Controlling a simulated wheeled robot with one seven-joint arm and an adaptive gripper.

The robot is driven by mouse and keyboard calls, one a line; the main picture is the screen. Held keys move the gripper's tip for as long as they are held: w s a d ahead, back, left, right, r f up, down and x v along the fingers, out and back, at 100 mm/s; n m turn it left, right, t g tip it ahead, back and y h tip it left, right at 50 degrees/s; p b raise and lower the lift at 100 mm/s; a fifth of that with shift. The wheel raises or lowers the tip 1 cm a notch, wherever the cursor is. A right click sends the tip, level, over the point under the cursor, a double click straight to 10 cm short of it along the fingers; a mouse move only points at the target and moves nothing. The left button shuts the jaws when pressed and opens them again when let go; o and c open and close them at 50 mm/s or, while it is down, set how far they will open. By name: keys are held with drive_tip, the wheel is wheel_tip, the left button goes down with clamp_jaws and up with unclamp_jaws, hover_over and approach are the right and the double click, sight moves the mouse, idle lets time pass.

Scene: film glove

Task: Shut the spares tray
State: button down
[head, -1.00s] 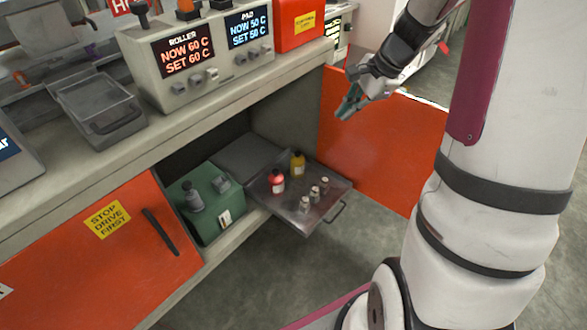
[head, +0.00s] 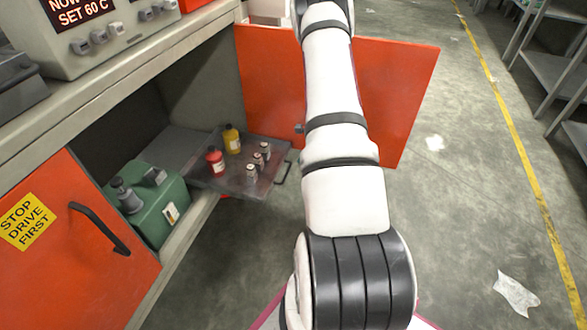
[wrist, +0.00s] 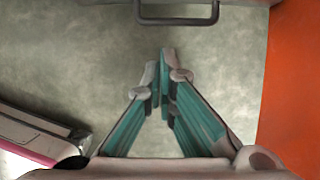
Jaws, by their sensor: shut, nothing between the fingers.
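The spares tray (head: 228,184) is a grey metal tray pulled out from the open cupboard under the counter. It holds a red bottle (head: 215,162), a yellow bottle (head: 232,139) and several small capped vials (head: 252,174). Its dark bar handle (head: 283,172) is on the front edge. In the wrist view the handle (wrist: 178,20) shows at the top, beyond my fingertips and apart from them. My gripper (wrist: 159,62) is shut and empty, with bare floor seen behind it. In the head view the gripper is not visible; only my arm shows.
An orange cupboard door (head: 405,95) stands open to the right of the tray; it also fills the right edge of the wrist view (wrist: 295,90). Another orange door (head: 70,265) is farther left.

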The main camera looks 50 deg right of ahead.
sight(285, 177)
drive_tip(key=shift+w+a+f+b, duration=0.4)
drive_tip(key=shift+w+f+b, duration=0.35)
drive_tip(key=shift+w+f, duration=0.5)
drive_tip(key=shift+w+a+f+b, duration=0.45)
drive_tip(key=shift+w+f+b, duration=0.3)
drive_tip(key=shift+w+f, duration=0.5)
drive_tip(key=shift+w+a+f+b, duration=0.4)
drive_tip(key=shift+w+f+b, duration=0.45)
drive_tip(key=shift+f, duration=0.65)
drive_tip(key=shift+w, duration=0.15)
